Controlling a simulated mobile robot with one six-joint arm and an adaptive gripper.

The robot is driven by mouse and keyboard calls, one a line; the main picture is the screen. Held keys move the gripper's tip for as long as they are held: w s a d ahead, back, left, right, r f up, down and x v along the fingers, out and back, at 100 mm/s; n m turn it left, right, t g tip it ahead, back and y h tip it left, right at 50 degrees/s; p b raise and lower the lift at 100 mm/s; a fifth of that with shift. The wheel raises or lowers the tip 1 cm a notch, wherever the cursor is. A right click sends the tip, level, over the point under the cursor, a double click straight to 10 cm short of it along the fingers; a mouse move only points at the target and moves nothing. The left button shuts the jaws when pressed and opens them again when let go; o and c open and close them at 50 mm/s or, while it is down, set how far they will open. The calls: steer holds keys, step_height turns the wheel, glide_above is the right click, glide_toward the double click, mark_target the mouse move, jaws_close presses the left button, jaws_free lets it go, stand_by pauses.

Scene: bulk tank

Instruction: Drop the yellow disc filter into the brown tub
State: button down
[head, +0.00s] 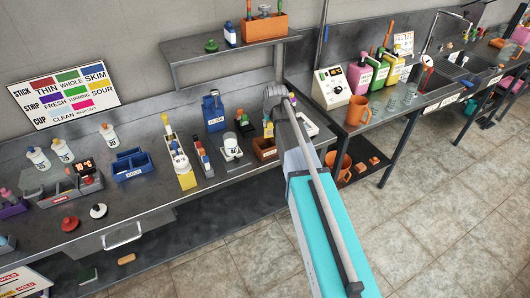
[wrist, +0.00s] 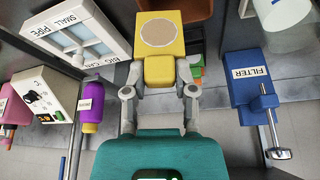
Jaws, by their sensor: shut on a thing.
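The yellow disc filter (wrist: 158,60) has a block-like body with a pale round disc on its face. My gripper (wrist: 160,92) is shut on its near end in the wrist view. In the head view the brown tub (head: 265,154) stands on the bench, beside my arm. I cannot tell whether the filter is directly above the tub.
A blue box marked FILTER (wrist: 245,82) stands right in the wrist view. A white-framed panel marked SMALL PIPE (wrist: 85,35) and a purple bottle (wrist: 91,105) are left. In the head view a wall shelf (head: 225,55) overhangs the bench, and an orange jug (head: 356,109) stands right.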

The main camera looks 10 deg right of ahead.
steer(key=shift+f, duration=0.2)
steer(key=shift+c, duration=1.7)
jaws_free()
step_height(320, 180, up, 6)
steer(key=p, duration=0.6)
steer(key=shift+d+f+b, duration=0.4)
steer(key=shift+f+b, duration=0.35)
steer(key=shift+d+f+m+b, duration=0.4)
steer(key=shift+d+f+b, duration=0.5)
steer(key=shift+f+b, duration=0.35)
